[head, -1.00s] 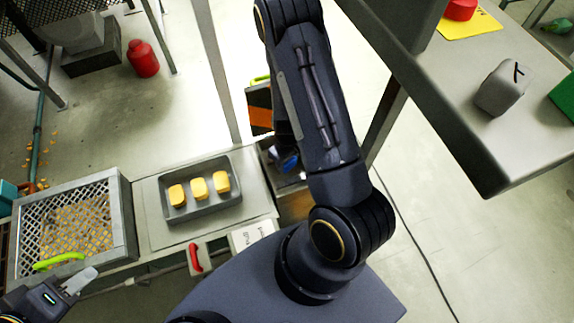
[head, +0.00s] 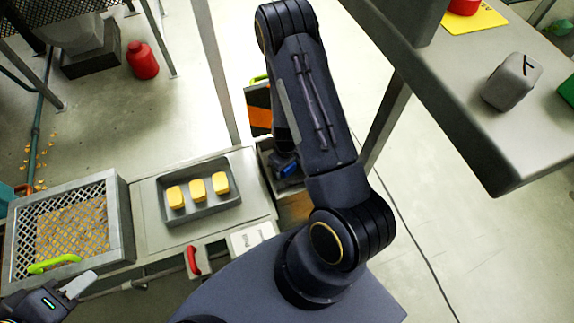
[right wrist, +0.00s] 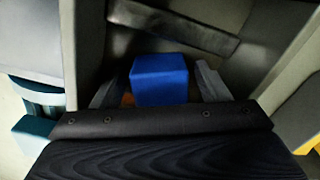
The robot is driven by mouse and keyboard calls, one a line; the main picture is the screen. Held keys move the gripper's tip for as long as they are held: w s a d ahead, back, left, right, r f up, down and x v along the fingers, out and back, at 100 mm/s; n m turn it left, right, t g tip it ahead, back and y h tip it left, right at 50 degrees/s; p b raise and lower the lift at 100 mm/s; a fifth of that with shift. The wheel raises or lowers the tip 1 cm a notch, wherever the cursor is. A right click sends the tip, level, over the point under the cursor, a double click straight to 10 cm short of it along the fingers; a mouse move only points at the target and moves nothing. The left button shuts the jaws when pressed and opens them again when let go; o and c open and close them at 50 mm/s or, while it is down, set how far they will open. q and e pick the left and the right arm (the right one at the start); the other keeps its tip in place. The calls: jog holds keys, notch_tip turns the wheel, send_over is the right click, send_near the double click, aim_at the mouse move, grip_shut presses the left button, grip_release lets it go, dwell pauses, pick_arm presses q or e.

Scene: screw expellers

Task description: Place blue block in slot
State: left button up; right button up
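The blue block (right wrist: 159,80) sits in the middle of the right wrist view, inside a grey walled recess. My right gripper (right wrist: 157,88) is open, with one finger on each side of the block and narrow gaps visible. In the head view a small part of the blue block (head: 286,167) shows beside my right arm, which hides the right gripper. My left gripper (head: 78,284) is at the lower left edge, near the mesh-covered box; its opening is unclear. I cannot pick out the slot for certain.
A grey tray (head: 205,213) with yellow blocks lies on the bench, left of my right arm. A red handle (head: 193,259) stands in front of it. The mesh box (head: 124,222) is further left.

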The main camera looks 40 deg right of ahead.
jog(key=shift+r, duration=0.35)
notch_tip(320, 180, up, 12)
jog(key=p, duration=0.4)
jog(key=shift+f, duration=0.2)
